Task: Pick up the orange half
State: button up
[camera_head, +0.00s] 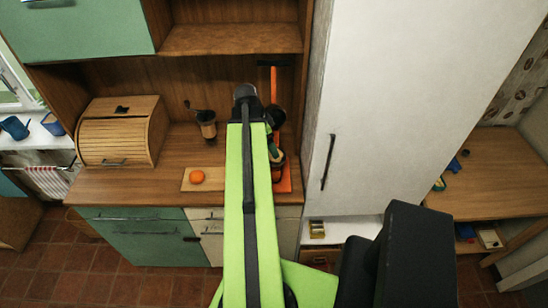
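The orange half (197,176) looks like a small round orange piece. It lies on the left part of a light wooden board (205,185) on the cabinet counter. My lime green arm reaches over the counter and covers the board's right part. My gripper (275,117) seems to be the dark end beyond the arm's tip, to the right of and farther back than the orange half, and apart from it. The arm largely hides its fingers, so I cannot tell whether they are open.
A red-orange object (284,180) sits right of my arm, partly hidden. A tall white cabinet (390,110) bounds the counter on the right. The counter's front left is clear.

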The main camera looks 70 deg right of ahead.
jog(key=b+x, duration=0.4)
jog(key=x, duration=0.1)
jog(key=shift+a+f+b, duration=0.1)
jog(key=shift+f+b, duration=0.05)
jog(key=shift+b, duration=0.25)
jog(key=shift+c, duration=0.2)
jog(key=c, duration=1.6)
notch_tip(320, 180, up, 8)
jog(key=p, duration=0.8)
jog(key=shift+w+a+r+p, duration=0.1)
jog(key=shift+w+r+p, duration=0.05)
jog(key=shift+r+p, duration=0.15)
jog(key=shift+w+a+f+b, duration=0.2)
jog(key=shift+w+f+b, duration=0.1)
jog(key=shift+w, duration=0.25)
jog(key=shift+w+a+f+b, duration=0.15)
jog(key=shift+w+f+b, duration=0.15)
jog(key=shift+w, duration=0.2)
jog(key=w+a, duration=0.3)
jog(key=w, duration=0.5)
jog(key=w+a, duration=0.3)
jog(key=w, duration=0.5)
jog(key=shift+w+a+f, duration=0.15)
jog(key=shift+a, duration=0.05)
